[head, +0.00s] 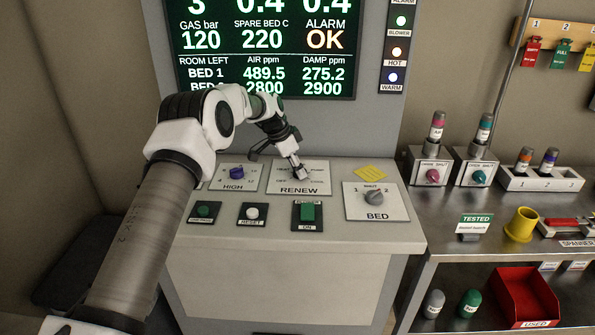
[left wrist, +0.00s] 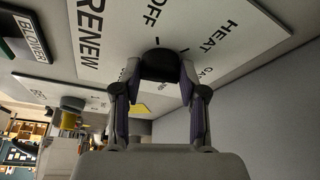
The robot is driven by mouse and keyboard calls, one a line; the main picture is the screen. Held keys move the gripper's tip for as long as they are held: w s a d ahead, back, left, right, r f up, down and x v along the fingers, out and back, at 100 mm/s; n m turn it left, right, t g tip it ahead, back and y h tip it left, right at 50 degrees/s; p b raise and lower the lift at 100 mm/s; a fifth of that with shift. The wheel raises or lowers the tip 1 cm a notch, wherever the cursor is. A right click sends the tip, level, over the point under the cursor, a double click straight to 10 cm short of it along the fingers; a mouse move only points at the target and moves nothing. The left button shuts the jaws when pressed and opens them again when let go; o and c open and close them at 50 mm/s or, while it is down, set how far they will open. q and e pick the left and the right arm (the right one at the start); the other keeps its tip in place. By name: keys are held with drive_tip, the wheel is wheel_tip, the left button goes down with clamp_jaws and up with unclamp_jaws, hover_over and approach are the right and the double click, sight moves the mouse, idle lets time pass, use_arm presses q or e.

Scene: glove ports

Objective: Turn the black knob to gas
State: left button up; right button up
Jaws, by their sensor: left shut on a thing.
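The black knob (left wrist: 160,65) sits on the white RENEW plate (left wrist: 105,50), which lies on the sloped console. In the left wrist view the two fingers of my left gripper (left wrist: 160,75) are on either side of the knob, shut on it. OFF and HEAT are legible on the plate, and a label starting GA is partly hidden behind a finger. The knob's pointing direction cannot be made out. In the head view my left gripper (head: 297,168) reaches down to the RENEW plate (head: 284,187) and covers most of the knob. My right gripper is not in view.
A blue knob (head: 236,173) labelled HIGH is left of the plate, and a grey BED knob (head: 374,197) is to the right. A green BLOWER switch (head: 307,212) and two buttons are in front. The screen (head: 262,50) above reads ALARM OK. A bench (head: 490,215) stands right.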

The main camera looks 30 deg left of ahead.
use_arm(q)
drive_tip(key=shift+f+m+g, duration=0.1)
drive_tip(key=shift+m+g, duration=0.2)
drive_tip(key=shift+m, duration=0.4)
drive_tip(key=o, duration=1.1)
drive_tip(key=v, duration=1.2)
drive_tip(key=shift+a, duration=0.3)
drive_tip(key=shift+f, duration=0.1)
